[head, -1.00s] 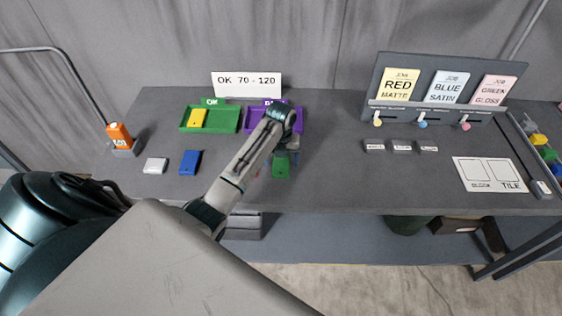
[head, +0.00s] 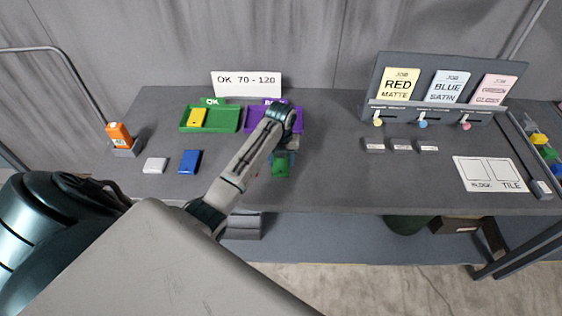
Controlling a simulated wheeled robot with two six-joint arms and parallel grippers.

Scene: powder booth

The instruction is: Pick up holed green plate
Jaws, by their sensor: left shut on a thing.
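The green plate (head: 281,168) is on or just above the grey table, in front of the purple tray. My left gripper (head: 283,156) points down over it and is shut on it. The arm's wrist hides the upper part of the gripper, and the plate's hole cannot be made out. Whether the plate touches the table is unclear. My right gripper is not in view.
A green tray (head: 228,123) holds a yellow plate (head: 198,118). A purple tray (head: 255,117) lies behind my arm. A blue plate (head: 190,162), a white block (head: 154,165) and an orange gauge (head: 118,134) stand left.

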